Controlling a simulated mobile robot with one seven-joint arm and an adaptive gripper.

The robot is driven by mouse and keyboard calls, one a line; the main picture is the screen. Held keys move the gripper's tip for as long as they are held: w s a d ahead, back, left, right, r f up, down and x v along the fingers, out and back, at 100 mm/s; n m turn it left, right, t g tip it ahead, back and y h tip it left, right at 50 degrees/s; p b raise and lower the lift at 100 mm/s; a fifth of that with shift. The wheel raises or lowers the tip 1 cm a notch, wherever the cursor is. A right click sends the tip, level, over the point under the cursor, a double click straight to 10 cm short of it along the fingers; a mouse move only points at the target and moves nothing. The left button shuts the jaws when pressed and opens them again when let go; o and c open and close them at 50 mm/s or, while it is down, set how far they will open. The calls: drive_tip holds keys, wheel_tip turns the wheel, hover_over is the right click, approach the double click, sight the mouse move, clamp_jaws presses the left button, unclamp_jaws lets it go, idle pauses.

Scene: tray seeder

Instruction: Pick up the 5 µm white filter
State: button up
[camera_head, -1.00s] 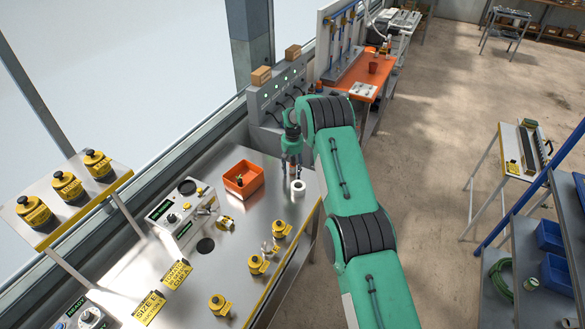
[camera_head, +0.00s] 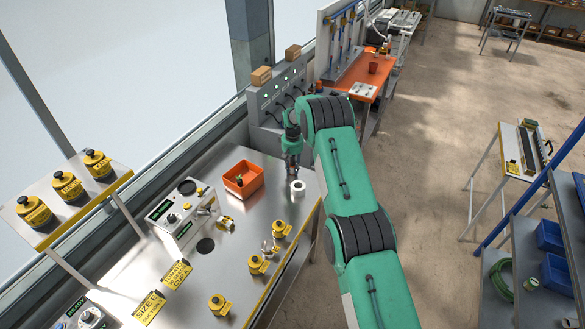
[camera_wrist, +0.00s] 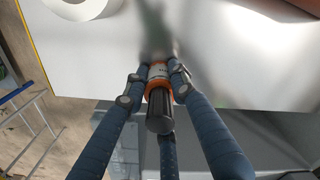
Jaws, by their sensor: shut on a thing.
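My gripper (camera_wrist: 158,74) is shut on a small filter (camera_wrist: 160,110) with a white labelled body, an orange band and a dark cylindrical end. The fingers touch it from both sides and a third finger lies behind it. Its label is too small to read, so I cannot confirm 5 µm. In the head view my gripper (camera_head: 292,168) is above the back right of the steel bench (camera_head: 205,268), between an orange bin and a white roll. The filter is barely visible there, and I cannot tell whether it touches the bench.
The orange bin (camera_head: 243,190) stands left of my gripper with small items inside. The white roll (camera_head: 298,186) stands close on the right. Several yellow-and-black knobs (camera_head: 258,264) and a control box (camera_head: 176,216) sit nearer. A grey panel with cables (camera_head: 280,90) stands behind.

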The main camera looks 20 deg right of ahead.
sight(293, 158)
drive_tip(key=shift+r, duration=0.1)
drive_tip(key=shift+r, duration=4.9)
drive_tip(key=shift+s, duration=0.15)
